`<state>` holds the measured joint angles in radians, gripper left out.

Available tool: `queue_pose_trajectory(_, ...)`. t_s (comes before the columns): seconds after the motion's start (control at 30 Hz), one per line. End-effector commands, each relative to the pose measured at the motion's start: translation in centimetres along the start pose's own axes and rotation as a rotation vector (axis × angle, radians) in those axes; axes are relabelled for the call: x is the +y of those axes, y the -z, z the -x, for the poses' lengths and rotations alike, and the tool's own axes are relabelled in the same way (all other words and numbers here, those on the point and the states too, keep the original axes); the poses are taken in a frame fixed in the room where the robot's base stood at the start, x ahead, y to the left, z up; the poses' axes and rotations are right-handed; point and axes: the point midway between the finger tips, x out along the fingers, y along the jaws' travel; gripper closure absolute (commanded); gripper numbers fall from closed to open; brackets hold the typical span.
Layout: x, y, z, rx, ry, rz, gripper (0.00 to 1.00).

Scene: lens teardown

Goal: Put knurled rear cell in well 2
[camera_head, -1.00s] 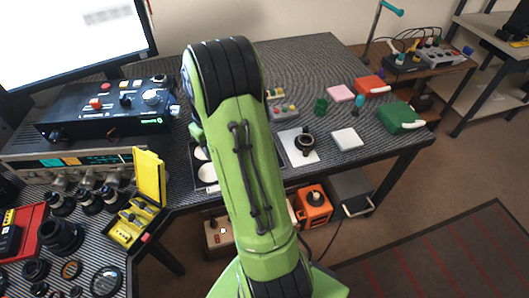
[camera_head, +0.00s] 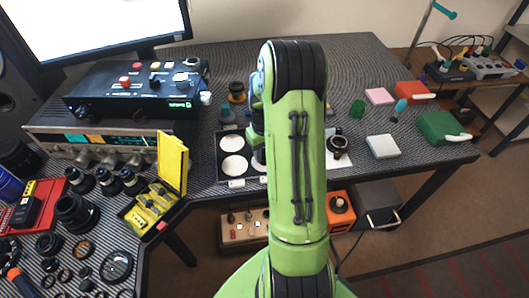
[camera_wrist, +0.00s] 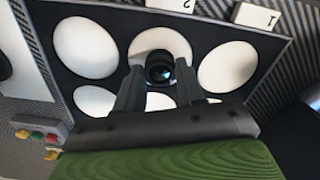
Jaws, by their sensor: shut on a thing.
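The knurled rear cell (camera_wrist: 159,73) shows in the wrist view as a small dark round piece with a glassy centre. My gripper (camera_wrist: 160,80) is shut on it, one dark finger on each side. The cell is over the white round well (camera_wrist: 150,41) below the label marked 2 (camera_wrist: 183,4). I cannot tell whether it touches the well floor. The black tray (camera_head: 221,148) shows in the head view with white wells, partly behind my arm. My gripper and the cell are hidden there.
Well 1 (camera_wrist: 228,64) is empty, beside its label (camera_wrist: 257,17); another empty well (camera_wrist: 85,47) is on the other side. A yellow open case (camera_head: 172,165) and a black control box (camera_head: 135,97) stand left of the tray. A white pad (camera_head: 383,146) lies right of my arm.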

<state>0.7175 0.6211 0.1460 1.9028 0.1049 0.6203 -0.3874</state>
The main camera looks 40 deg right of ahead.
Motion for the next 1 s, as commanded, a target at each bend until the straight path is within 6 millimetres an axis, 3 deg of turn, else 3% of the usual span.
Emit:
queue_pose_trajectory(0.1,0.0,0.0,-0.3,0.0,0.0,0.0,1.0)
queue_pose_trajectory(0.13,0.0,0.0,-0.4,0.0,0.0,0.0,0.6)
queue_pose_trajectory(0.3,0.0,0.0,-0.2,0.0,0.0,0.0,0.36)
queue_pose_trajectory(0.63,0.0,0.0,0.5,0.002,-0.001,0.0,0.36)
queue_pose_trajectory(1.0,0.0,0.1,9.9,0.004,-0.002,-0.001,0.36)
